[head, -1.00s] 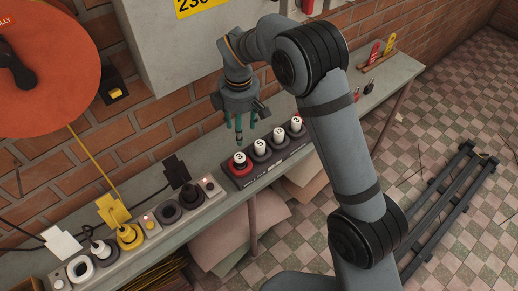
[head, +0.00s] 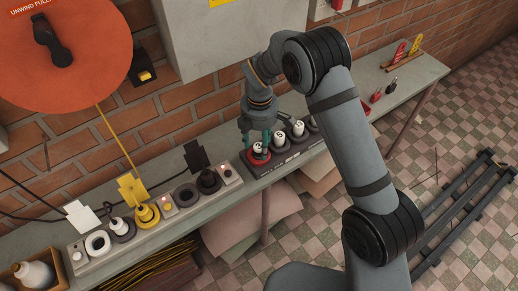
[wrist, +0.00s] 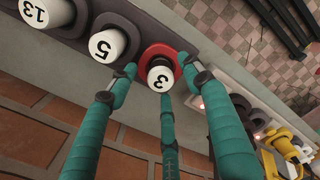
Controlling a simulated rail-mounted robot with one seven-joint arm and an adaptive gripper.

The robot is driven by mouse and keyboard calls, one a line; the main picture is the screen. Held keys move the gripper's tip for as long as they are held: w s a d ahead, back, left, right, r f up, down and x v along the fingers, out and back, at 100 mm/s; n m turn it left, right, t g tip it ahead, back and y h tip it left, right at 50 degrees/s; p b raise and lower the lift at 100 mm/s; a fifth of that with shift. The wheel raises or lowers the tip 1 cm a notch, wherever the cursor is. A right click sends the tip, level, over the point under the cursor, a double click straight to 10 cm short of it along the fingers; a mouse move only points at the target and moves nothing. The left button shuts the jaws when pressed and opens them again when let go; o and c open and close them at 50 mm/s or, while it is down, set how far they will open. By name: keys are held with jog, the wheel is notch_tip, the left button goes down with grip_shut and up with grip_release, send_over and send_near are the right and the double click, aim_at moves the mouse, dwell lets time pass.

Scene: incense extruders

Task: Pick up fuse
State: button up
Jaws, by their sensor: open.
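The fuse (head: 257,148) is a white cylinder in a red socket at the left end of a dark fuse block (head: 283,152) on the shelf. In the wrist view the fuse (wrist: 161,78) shows a "3" on its top and stands in the red ring (wrist: 158,51). My gripper (head: 258,140) is above the block with its teal fingers reaching down around the fuse. In the wrist view the three fingers are spread, with tips around the fuse top and gaps at the sides. Whether any fingertip touches it is unclear.
White fuses marked 5 (wrist: 106,45) and 13 (wrist: 43,12) stand beside it in the block. A socket strip with a yellow plug (head: 145,213) and black plug (head: 207,180) lies to the left. A grey wall box (head: 225,40) hangs behind.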

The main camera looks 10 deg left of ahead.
notch_tip(320, 180, down, 2)
jog(key=shift+f, duration=0.2)
jog(key=c, duration=0.4)
jog(key=c, duration=0.9)
